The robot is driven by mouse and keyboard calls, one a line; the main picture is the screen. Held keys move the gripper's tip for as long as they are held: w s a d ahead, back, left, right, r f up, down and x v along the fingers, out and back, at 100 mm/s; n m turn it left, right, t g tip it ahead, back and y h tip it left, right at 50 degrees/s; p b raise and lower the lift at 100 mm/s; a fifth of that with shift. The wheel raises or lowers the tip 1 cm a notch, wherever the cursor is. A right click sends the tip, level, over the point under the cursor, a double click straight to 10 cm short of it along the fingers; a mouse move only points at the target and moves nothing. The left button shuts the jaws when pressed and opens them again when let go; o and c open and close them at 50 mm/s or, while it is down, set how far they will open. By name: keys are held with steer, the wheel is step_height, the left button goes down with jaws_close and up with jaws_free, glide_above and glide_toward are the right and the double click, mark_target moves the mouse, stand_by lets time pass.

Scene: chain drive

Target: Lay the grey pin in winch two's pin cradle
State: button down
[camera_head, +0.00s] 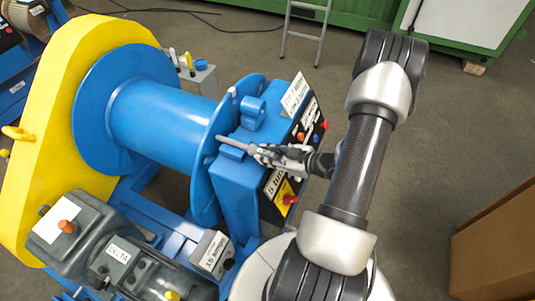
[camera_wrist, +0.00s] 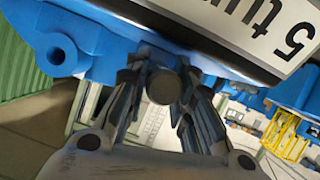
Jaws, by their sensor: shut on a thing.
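The grey pin (camera_head: 234,143) is held near its right end by my gripper (camera_head: 258,150), with its free end pointing left over the blue winch housing. In the wrist view the pin (camera_wrist: 163,87) shows end-on between the two fingers of my gripper (camera_wrist: 162,98). A blue block (camera_head: 232,152), perhaps the pin cradle, sits on the housing just under the pin. I cannot tell whether the pin touches it. A blue bracket with a round hole (camera_wrist: 58,55) shows at left in the wrist view. The winch's number is not readable.
The blue drum (camera_head: 165,118) and yellow chain guard (camera_head: 95,50) stand at left. A control panel with buttons and a white sign (camera_head: 294,96) is beside my gripper. A grey motor (camera_head: 110,250) lies below. A brown box (camera_head: 500,245) stands at right; floor between is clear.

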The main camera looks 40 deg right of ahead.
steer(key=shift+f+b, duration=0.3)
steer(key=shift+f, duration=0.05)
stand_by(0.4)
steer(key=c, duration=1.3)
jaws_free()
steer(key=shift+f, duration=0.15)
steer(key=shift+a, duration=0.1)
steer(key=shift+s, duration=0.15)
steer(key=v, duration=1.2)
steer(key=shift+r, duration=0.25)
steer(key=shift+w, duration=0.2)
